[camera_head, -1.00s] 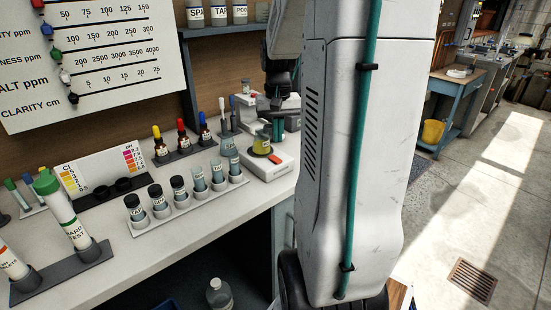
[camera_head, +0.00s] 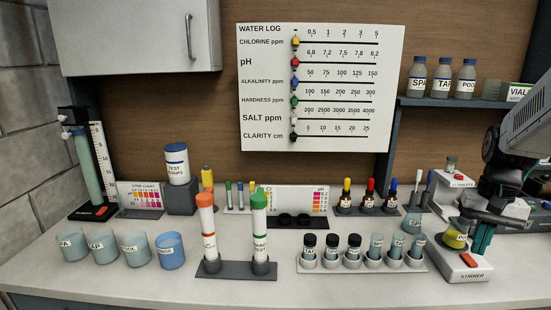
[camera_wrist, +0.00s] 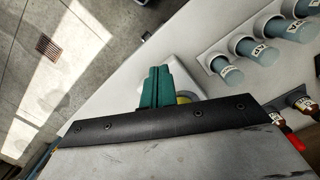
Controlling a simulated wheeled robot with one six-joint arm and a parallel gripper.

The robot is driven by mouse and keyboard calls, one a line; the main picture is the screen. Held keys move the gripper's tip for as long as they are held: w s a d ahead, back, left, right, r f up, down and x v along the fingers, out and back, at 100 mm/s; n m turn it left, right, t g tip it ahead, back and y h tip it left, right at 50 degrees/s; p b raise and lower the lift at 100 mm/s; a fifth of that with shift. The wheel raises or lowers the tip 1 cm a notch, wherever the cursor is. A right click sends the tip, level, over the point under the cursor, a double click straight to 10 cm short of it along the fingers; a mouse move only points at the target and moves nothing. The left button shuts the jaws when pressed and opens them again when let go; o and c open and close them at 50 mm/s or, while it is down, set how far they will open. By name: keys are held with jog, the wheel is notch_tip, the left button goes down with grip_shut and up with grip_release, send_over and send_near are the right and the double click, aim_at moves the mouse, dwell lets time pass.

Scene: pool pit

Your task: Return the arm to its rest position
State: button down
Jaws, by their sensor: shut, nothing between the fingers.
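My arm comes in at the right edge of the head view, over the right end of the bench. My gripper (camera_head: 482,240) points down beside the stirrer (camera_head: 470,274), with its teal fingers together and nothing between them. A small beaker with yellow liquid (camera_head: 455,236) stands on the stirrer, just left of the fingers in the picture. In the wrist view, the teal fingers (camera_wrist: 156,84) are pressed together, and a bit of the yellow beaker (camera_wrist: 184,98) shows behind them. I cannot tell whether the fingers touch it.
A rack of small vials (camera_head: 365,262) stands left of the stirrer, with dropper bottles (camera_head: 369,196) behind. Two tall test tubes (camera_head: 259,225) and several cups (camera_head: 136,247) stand further left. The shelf (camera_head: 462,102) carries bottles. The bench front is clear; open floor (camera_wrist: 85,50) shows in the wrist view.

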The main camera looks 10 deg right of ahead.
jog(key=s+a+r+n, duration=0.1)
jog(key=s+a+n, duration=0.1)
jog(key=a, duration=0.6)
jog(key=s+a+r+n+t, duration=0.1)
jog(key=s+a+r+n, duration=0.1)
jog(key=a, duration=0.7)
jog(key=s+a+r+n+t, duration=0.1)
jog(key=s+a+n, duration=0.3)
jog(key=a, duration=0.4)
jog(key=shift+s+a+r+h, duration=0.3)
jog(key=shift+s+r, duration=0.2)
jog(key=shift+s, duration=0.35)
